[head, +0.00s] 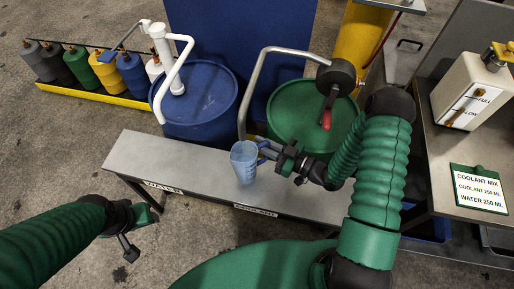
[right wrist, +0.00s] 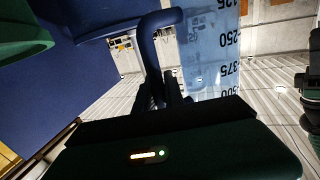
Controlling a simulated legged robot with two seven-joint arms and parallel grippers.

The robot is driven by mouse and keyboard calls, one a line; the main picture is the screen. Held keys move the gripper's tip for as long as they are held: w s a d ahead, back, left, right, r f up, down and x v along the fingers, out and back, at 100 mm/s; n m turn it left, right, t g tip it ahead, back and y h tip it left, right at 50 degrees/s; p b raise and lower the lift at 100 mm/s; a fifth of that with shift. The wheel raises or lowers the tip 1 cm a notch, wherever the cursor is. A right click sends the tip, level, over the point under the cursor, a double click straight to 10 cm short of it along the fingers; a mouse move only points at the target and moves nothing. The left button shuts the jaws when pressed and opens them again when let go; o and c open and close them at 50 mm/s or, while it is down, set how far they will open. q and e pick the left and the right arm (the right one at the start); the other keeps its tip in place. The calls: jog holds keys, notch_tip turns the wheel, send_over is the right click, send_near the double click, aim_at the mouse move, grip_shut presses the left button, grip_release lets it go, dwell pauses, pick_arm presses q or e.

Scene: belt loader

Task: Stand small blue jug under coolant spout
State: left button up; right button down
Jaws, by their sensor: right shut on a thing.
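The small blue jug (head: 244,164) is translucent and looks upright above the front bench, beneath the end of the coolant spout (head: 246,100). I cannot tell whether its base touches the bench. My right gripper (head: 271,153) is shut on the jug's handle, to the right of the jug. In the right wrist view the fingers (right wrist: 165,98) close on the handle, and the jug (right wrist: 212,55) shows volume marks. The spout is a bent metal pipe from the green drum (head: 290,108). My left gripper (head: 138,230) is low at the left, its opening unclear.
The grey bench (head: 205,170) carries WATER and COOLANT labels. A blue drum (head: 208,95) with a white pump (head: 170,65) stands behind it. Several bottles stand in a yellow tray (head: 92,92) at the left. A white container (head: 470,92) and a coolant mix sign (head: 479,188) are on the right table.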

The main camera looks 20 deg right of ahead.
jog(key=f, duration=0.2)
jog(key=w+f+b, duration=0.1)
jog(key=f, duration=0.1)
jog(key=c, duration=1.4)
grip_release()
jog(key=shift+a, duration=0.15)
jog(key=shift+c, duration=0.2)
jog(key=shift+r, duration=0.15)
